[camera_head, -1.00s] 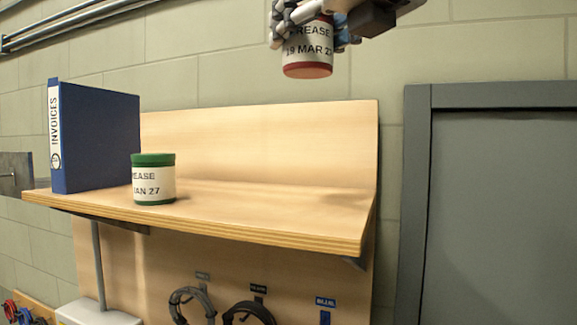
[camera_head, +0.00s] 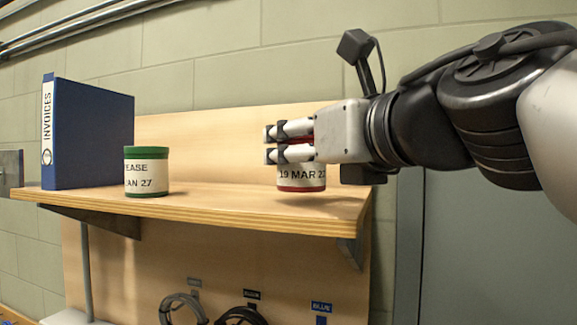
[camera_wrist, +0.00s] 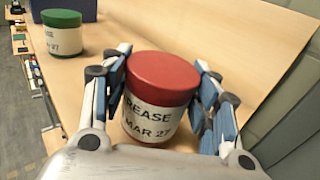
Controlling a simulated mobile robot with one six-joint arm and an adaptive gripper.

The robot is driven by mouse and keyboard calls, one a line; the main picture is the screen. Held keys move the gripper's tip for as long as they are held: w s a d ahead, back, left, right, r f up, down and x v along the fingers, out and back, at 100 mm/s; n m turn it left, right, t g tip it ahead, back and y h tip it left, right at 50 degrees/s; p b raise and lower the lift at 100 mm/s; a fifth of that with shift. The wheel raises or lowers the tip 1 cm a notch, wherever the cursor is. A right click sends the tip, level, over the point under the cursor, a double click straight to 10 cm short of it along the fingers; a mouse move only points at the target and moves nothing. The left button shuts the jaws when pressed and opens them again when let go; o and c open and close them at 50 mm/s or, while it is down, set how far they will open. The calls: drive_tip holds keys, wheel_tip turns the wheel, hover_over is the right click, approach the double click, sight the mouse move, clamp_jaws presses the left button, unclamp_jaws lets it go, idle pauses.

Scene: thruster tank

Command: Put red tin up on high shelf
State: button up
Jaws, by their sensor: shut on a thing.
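The red tin (camera_head: 301,180) has a red lid and base and a white label reading "19 MAR 27". It is upright at the right part of the high wooden shelf (camera_head: 230,207), its base at or just above the board; I cannot tell whether it touches. My gripper (camera_head: 290,142) comes from the right and is shut on the tin's upper part, hiding its lid in the head view. In the wrist view the red tin (camera_wrist: 160,100) sits between the two fingers of my gripper (camera_wrist: 160,95), with its red lid fully visible.
A green-lidded tin (camera_head: 147,172) stands left of the red tin on the shelf, with a gap between them. A blue binder (camera_head: 95,135) stands at the shelf's left end. Cables (camera_head: 240,315) hang below. A grey cabinet (camera_head: 490,260) is at the right.

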drive_tip(key=shift+s+f, duration=0.15)
drive_tip(key=shift+f, duration=0.5)
drive_tip(key=shift+f, duration=0.2)
drive_tip(key=o, duration=1.3)
